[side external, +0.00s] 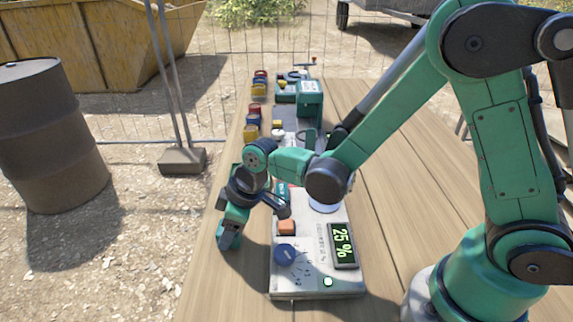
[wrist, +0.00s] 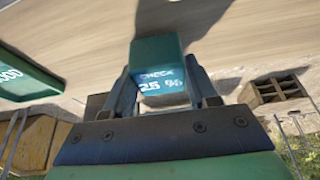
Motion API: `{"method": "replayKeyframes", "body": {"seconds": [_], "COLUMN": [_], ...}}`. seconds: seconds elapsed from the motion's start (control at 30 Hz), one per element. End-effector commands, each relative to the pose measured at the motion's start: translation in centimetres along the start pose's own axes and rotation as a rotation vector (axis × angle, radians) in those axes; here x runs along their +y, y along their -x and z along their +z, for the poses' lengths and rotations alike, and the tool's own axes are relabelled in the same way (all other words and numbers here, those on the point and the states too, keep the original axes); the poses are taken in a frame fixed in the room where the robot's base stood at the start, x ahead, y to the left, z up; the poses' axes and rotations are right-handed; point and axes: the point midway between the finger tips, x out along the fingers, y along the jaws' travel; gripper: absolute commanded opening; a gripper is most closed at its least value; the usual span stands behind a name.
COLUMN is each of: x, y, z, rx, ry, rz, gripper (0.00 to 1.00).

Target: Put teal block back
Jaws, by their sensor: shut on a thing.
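My gripper (side external: 230,236) is at the left edge of the wooden table in the side view, left of the grey control panel (side external: 315,285). In the wrist view, my gripper (wrist: 162,88) is shut on the teal block (wrist: 155,48). In the side view the block is small and mostly hidden by the fingers. I cannot tell there whether it touches the table.
Several coloured items and a teal device (side external: 310,95) stand farther back. The table's right side (side external: 390,150) is bare. A barrel (side external: 45,140) stands left, off the table.

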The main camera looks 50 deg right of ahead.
Motion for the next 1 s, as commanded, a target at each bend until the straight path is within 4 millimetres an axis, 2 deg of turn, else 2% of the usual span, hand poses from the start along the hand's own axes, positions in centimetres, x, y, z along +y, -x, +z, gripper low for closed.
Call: {"method": "replayKeyframes", "body": {"seconds": [0.5,0.53,0.63,0.67,0.87,0.9,1.0], "x": [-0.01,-0.01,-0.01,-0.01,-0.01,-0.01,-0.01], "y": [-0.96,-0.96,-0.94,-0.94,-0.94,-0.94,-0.94], "z": [0.41,0.42,0.41,0.41,0.41,0.41,0.41], "rx": [0.0,0.0,0.0,0.0,0.0,0.0,0.0], "ry": [0.0,0.0,0.0,0.0,0.0,0.0,0.0], "rz": [0.0,0.0,0.0,0.0,0.0,0.0,0.0], "gripper": [0.0,0.57,0.86,0.89,0.89,0.97,1.0]}}
